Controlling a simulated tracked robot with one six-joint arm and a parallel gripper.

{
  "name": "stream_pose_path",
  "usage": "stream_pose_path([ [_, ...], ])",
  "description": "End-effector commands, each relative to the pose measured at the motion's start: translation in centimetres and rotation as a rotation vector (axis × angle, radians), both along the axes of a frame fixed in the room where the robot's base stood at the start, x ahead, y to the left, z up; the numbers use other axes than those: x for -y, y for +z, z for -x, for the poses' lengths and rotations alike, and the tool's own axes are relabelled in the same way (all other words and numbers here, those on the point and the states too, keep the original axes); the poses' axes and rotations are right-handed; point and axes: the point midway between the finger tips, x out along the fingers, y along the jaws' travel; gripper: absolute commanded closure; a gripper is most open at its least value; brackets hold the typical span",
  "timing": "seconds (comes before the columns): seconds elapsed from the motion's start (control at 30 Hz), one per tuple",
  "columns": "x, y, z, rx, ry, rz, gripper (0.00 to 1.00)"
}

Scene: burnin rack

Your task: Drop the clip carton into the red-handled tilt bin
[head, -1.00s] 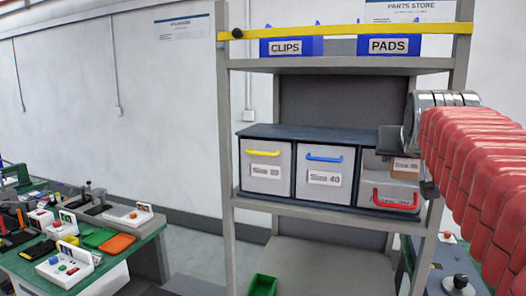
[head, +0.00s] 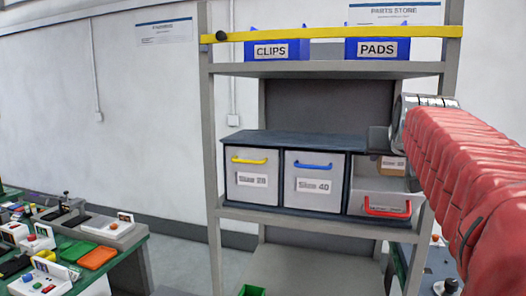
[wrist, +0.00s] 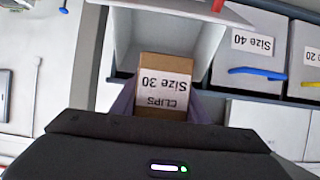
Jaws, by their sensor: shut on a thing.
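The clip carton (wrist: 163,85) is a small brown box with a white label reading CLIPS Size 30, upside down in the wrist view. My gripper (wrist: 163,108) is shut on it. The red-handled tilt bin (head: 379,188) is the rightmost of three pale bins and is tipped open. Its red handle (head: 388,207) is on the front. In the head view the carton (head: 393,163) shows at the bin's opening, partly behind my dark gripper. The wrist view shows the carton in front of the bin's pale interior (wrist: 190,35). I cannot tell whether carton and bin touch.
The yellow-handled bin (head: 252,185) and blue-handled bin (head: 313,187) stand shut to the left. A shelf above holds blue CLIPS (head: 277,50) and PADS (head: 377,48) boxes behind a yellow bar (head: 330,34). A cluttered green bench (head: 120,255) stands at lower left.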

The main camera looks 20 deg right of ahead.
Motion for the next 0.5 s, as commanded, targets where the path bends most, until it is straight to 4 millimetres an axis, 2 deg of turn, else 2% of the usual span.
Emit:
stream_pose_path([
  [0.17, -0.07, 0.03, -0.05, 0.001, 0.001, 0.001, 0.84],
  [0.2, -0.09, 0.03, -0.07, 0.001, 0.002, 0.001, 0.58],
  [0.5, -0.16, 0.02, -0.11, 0.0, 0.004, 0.0, 0.38],
])
